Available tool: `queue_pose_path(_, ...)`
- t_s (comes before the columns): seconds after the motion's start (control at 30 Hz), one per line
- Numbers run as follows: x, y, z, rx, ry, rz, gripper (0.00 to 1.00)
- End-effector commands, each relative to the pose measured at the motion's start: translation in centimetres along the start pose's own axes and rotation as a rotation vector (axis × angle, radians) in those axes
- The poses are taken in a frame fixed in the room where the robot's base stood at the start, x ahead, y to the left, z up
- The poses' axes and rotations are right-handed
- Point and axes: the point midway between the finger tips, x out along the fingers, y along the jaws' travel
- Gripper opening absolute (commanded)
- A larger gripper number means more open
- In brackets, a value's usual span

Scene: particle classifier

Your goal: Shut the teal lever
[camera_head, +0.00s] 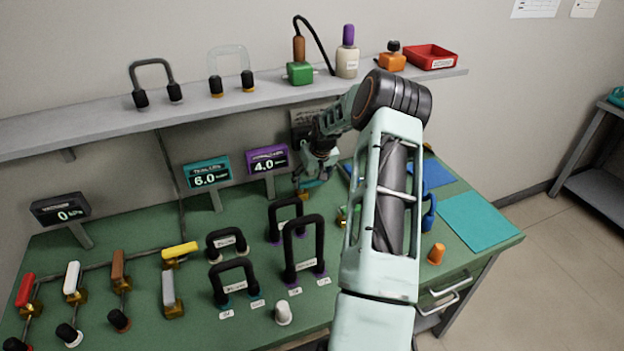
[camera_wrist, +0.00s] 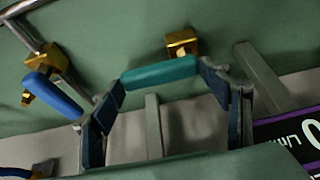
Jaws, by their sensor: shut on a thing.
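The teal lever (camera_wrist: 160,74) is a short rounded handle beside a brass valve body (camera_wrist: 181,42). In the head view a small part of the teal lever (camera_head: 311,184) shows under my gripper (camera_head: 316,174). In the wrist view my gripper (camera_wrist: 163,103) has one dark finger pad at each end of the teal handle. It is shut on the handle, which spans the space between the pads. My forearm hides part of the bench around it in the head view.
A blue lever (camera_wrist: 58,97) on brass stands close to the left finger in the wrist view. The teal display (camera_head: 207,174) and purple display (camera_head: 267,160) stand left of my gripper. Black handles (camera_head: 304,243) stand in front. The shelf (camera_head: 220,102) runs behind.

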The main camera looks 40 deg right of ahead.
Motion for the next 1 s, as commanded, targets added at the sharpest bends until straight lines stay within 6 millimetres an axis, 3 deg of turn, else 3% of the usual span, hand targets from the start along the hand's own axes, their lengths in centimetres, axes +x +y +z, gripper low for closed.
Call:
queue_pose_path(0.37, 0.2, -0.2, 0.5, 0.104, 0.000, 0.048, 0.26)
queue_pose_path(1.0, -0.5, -1.4, 2.0, 0.616, 0.001, 0.258, 0.26)
